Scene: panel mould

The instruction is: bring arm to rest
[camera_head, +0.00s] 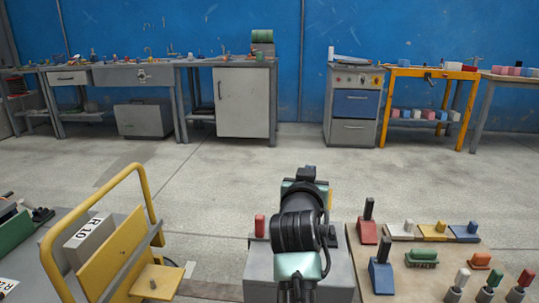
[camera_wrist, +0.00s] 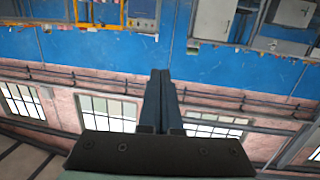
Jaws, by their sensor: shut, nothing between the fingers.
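My gripper (camera_wrist: 160,75) shows in the wrist view with its two dark fingers together and nothing between them. Its fingertips lie against a background of blue wall, apart from any object. The wrist view is upside down, with benches at the top and windows at the bottom. In the head view my arm stands folded at the bottom centre, and its links hide the gripper there.
A yellow-framed rack (camera_head: 146,203) stands at the lower left. A tabletop (camera_head: 399,282) with several coloured tools and blocks lies at the lower right, beside a grey box (camera_head: 341,273). A grey cabinet (camera_head: 243,103) and an orange bench (camera_head: 431,72) line the blue wall. The middle floor is clear.

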